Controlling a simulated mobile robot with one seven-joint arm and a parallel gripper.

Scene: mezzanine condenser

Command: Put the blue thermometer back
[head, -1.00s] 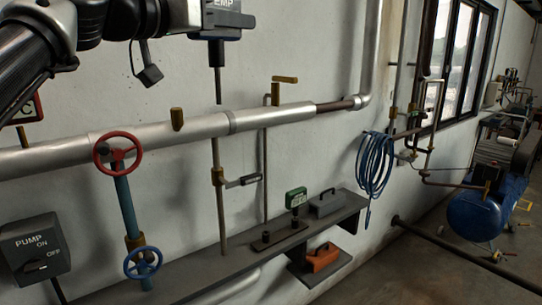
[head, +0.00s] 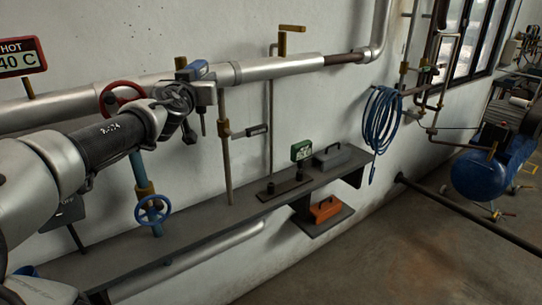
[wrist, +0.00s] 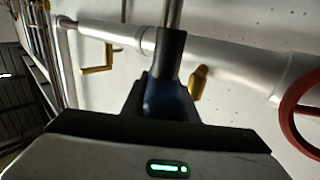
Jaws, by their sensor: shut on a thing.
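The blue thermometer (head: 195,70) is in my gripper (head: 207,92), in front of the silver pipe. Its blue head shows above the jaws and a short length of thin stem shows below them. In the wrist view the dark blue body (wrist: 163,100) sits between the black jaws and a metal stem (wrist: 173,14) runs out beyond them. The jaws hide much of the body. A dark holder plate (head: 285,187) with short round sockets lies on the grey shelf, apart from my gripper. A green gauge (head: 301,151) stands at its back edge.
The silver pipe (head: 275,66) runs behind my gripper. A brass fitting (head: 181,62) and red handwheel (head: 112,90) are near my arm. A blue handwheel (head: 152,209), grey toolbox (head: 331,158) and orange box (head: 325,208) are lower. The shelf (head: 205,222) has bare room left of the plate.

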